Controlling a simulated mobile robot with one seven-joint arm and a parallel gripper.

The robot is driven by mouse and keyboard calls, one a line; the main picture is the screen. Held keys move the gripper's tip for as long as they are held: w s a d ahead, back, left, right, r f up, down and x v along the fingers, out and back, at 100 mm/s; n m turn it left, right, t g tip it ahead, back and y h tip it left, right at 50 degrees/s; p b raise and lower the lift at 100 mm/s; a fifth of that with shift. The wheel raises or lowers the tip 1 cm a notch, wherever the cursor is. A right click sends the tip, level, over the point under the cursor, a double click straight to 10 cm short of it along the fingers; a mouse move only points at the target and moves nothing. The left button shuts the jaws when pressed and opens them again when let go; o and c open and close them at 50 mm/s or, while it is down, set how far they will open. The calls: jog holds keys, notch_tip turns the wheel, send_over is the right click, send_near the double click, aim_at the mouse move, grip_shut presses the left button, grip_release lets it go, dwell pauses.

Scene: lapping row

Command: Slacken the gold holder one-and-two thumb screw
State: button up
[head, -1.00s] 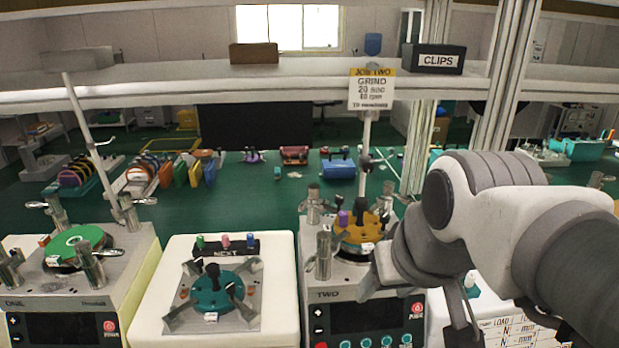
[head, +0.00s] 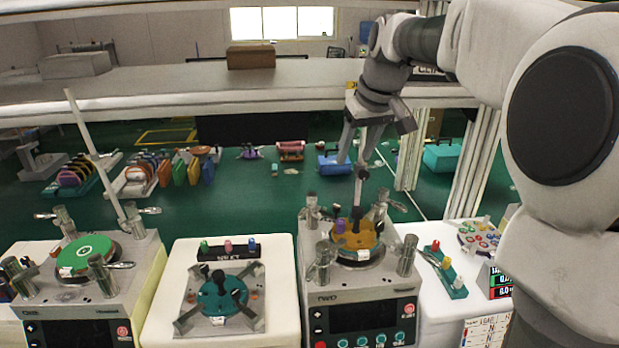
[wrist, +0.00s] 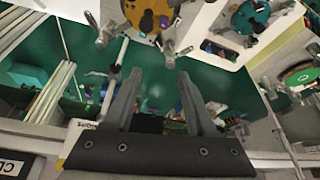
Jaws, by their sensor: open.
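The gold holder (head: 358,237) sits on the lapping machine labelled TWO, right of centre in the head view, and at the top of the wrist view (wrist: 152,12). A purple knob (head: 340,226) and a dark upright knob (head: 357,214) stand on it. I cannot tell which is the one-and-two thumb screw. My gripper (head: 357,158) is open and empty, pointing down, well above the gold holder in the head picture and apart from it. Its two spread fingers (wrist: 159,76) show in the wrist view with nothing between them.
Metal posts and a thin upright rod (head: 358,185) stand around the gold holder. A teal holder (head: 222,295) lies on the white stand to the left, a green disc (head: 87,252) on the far-left machine. A shelf (head: 200,85) and uprights (head: 477,165) border the space.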

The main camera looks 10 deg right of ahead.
aim_at(337, 206)
jog(key=x, duration=1.7)
jog(key=shift+d+f, duration=0.15)
jog(key=shift+f, duration=0.05)
grip_shut()
